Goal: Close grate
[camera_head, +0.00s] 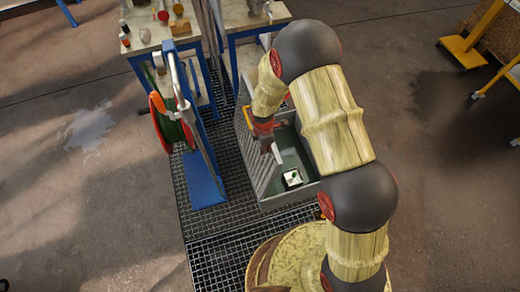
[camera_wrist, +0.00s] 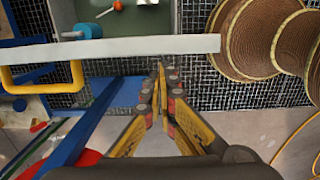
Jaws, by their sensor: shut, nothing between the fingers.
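In the head view, a grey open-topped box (camera_head: 297,196) with a green inside stands on the floor grating. A slatted grey panel, which looks like the grate (camera_head: 257,168), stands tilted along its left side. A yellow handle (camera_wrist: 18,80) sticks out from a pale bar (camera_wrist: 140,46) in the wrist view; the bar looks like the panel's edge. My gripper (camera_wrist: 163,85) is shut and empty, its fingertips close to the bar, to the right of the handle. Whether they touch the bar cannot be told. In the head view my arm partly hides the box.
A blue stand (camera_head: 205,185) with a red and green reel stands left of the box. Workbenches (camera_head: 150,40) with parts are behind. A small white item (camera_head: 292,178) lies in the box. Ribbed round wooden pieces (camera_wrist: 255,35) are at the wrist view's upper right.

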